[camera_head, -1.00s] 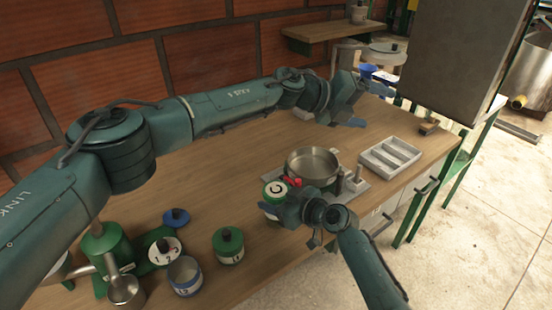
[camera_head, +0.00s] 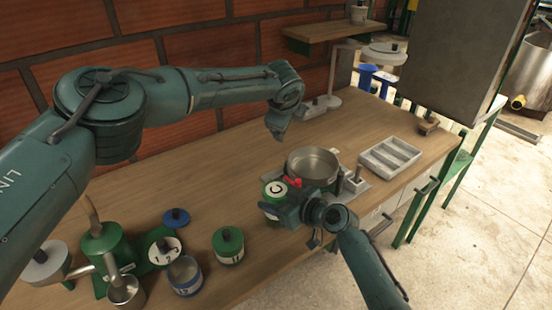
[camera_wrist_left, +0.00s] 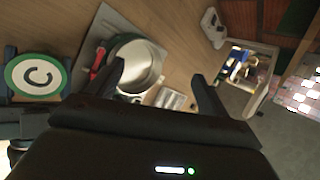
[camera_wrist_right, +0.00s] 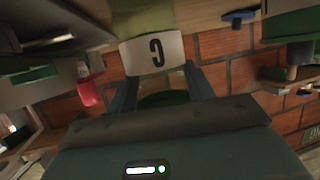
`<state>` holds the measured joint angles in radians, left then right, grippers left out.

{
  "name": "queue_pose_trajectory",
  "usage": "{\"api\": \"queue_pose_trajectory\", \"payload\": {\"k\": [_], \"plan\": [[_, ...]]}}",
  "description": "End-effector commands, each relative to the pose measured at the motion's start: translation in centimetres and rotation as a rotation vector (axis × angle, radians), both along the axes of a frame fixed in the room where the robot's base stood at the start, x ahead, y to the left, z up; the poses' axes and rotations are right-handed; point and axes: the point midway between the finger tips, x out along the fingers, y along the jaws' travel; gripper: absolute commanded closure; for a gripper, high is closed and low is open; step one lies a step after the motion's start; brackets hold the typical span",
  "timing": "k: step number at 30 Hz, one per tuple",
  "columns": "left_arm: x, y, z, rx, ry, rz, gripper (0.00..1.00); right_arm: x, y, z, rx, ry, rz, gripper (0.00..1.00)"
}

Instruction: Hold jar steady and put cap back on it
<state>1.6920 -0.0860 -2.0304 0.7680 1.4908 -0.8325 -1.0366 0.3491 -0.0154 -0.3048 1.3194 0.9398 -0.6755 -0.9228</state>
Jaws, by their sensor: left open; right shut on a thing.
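My left gripper (camera_head: 276,132) is open and empty above the bench, pointing down. An open white jar with a blue band (camera_head: 186,276) stands at front left. A small blue cap with a dark knob (camera_head: 176,217) lies behind it.
A metal pot (camera_head: 313,164) stands right next to the held container, with a red part close by. A grey divided tray (camera_head: 391,155) lies to the right. A green lidded jar (camera_head: 228,245) stands at front left. The bench middle is clear.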

Motion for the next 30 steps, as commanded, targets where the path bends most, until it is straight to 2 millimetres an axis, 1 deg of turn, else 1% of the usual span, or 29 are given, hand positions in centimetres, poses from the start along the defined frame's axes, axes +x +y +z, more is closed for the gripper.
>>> {"api": "queue_pose_trajectory", "payload": {"k": [3,6,9,12,15,18,26,30], "plan": [[-3.2,1.5,-1.9,0.067,0.211,0.017,0.21,0.0,0.0,0.0,-0.001,0.001,0.0,1.0],[-6.1,2.2,-2.9,0.102,0.375,0.006,0.21,0.0,0.0,0.0,-0.001,0.001,0.0,1.0],[-8.4,2.6,-3.4,0.121,0.507,-0.016,0.21,0.0,0.0,0.0,-0.001,0.001,0.0,1.0],[-10.1,2.8,-3.5,0.127,0.599,-0.038,0.21,0.0,0.0,0.0,-0.001,0.001,0.0,1.0],[-11.1,2.8,-3.5,0.128,0.65,-0.052,0.21,0.0,0.0,0.0,-0.001,0.001,0.0,1.0],[-11.4,2.8,-3.5,0.128,0.667,-0.058,0.21,0.0,0.0,0.0,-0.001,0.001,0.0,1.0],[-11.4,2.8,-3.5,0.127,0.666,-0.057,0.21,0.0,0.0,0.0,-0.001,0.001,0.0,1.0],[-11.4,2.8,-4.2,0.129,0.667,-0.057,0.21,0.0,0.0,0.0,-0.001,0.001,0.0,1.0]]}}
